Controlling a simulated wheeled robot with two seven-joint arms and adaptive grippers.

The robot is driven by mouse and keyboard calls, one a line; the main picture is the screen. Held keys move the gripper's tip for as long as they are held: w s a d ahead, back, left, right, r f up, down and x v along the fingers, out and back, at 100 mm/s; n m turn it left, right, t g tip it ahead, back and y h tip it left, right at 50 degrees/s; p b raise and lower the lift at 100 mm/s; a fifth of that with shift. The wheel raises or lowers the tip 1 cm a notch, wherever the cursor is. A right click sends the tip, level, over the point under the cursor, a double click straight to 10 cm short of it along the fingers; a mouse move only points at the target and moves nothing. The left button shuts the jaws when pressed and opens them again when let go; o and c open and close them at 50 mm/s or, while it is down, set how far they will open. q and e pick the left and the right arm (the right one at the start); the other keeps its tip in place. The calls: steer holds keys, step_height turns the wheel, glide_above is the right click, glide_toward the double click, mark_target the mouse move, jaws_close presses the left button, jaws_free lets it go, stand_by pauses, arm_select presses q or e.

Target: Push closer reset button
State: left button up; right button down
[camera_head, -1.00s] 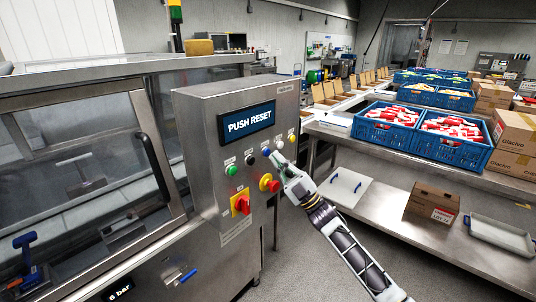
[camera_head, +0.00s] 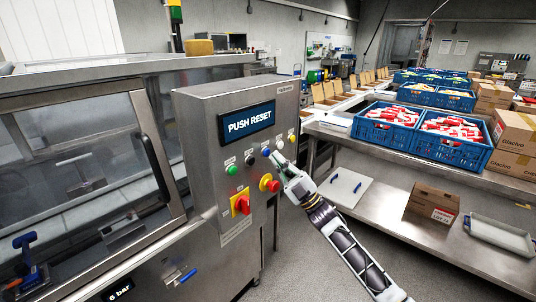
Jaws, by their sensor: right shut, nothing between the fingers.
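The steel control box carries a screen (camera_head: 248,122) that reads PUSH RESET. Below it is a row of small buttons: a green button (camera_head: 232,170), a dark button (camera_head: 250,160), a blue button (camera_head: 266,152), a white button (camera_head: 280,144) and a yellow button (camera_head: 292,138). My right gripper (camera_head: 274,157) is shut and empty, its fingertips just right of the blue button. They look very close to it; I cannot tell whether they touch. My left gripper is out of view.
A red rotary switch (camera_head: 241,205) and a red emergency stop (camera_head: 269,183) sit lower on the box. A glazed machine door (camera_head: 158,165) is at left. A steel table (camera_head: 385,205) with blue crates (camera_head: 385,135) and cartons stands at right.

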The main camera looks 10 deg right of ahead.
steer(key=shift+w+a+b, duration=0.45)
steer(key=shift+w+a, duration=0.1)
steer(key=shift+w, duration=0.2)
stand_by(1.5)
steer(key=shift+s+d, duration=0.1)
steer(key=shift+s, duration=0.1)
steer(key=shift+s+d, duration=0.45)
steer(key=shift+s, duration=0.1)
steer(key=shift+s, duration=0.1)
stand_by(0.6)
steer(key=shift+s+d+p, duration=0.35)
steer(key=shift+s+d, duration=0.45)
steer(key=shift+s, duration=0.15)
steer(key=shift+s+d+p, duration=0.3)
steer(key=shift+s+d, duration=0.45)
steer(key=shift+s, duration=0.2)
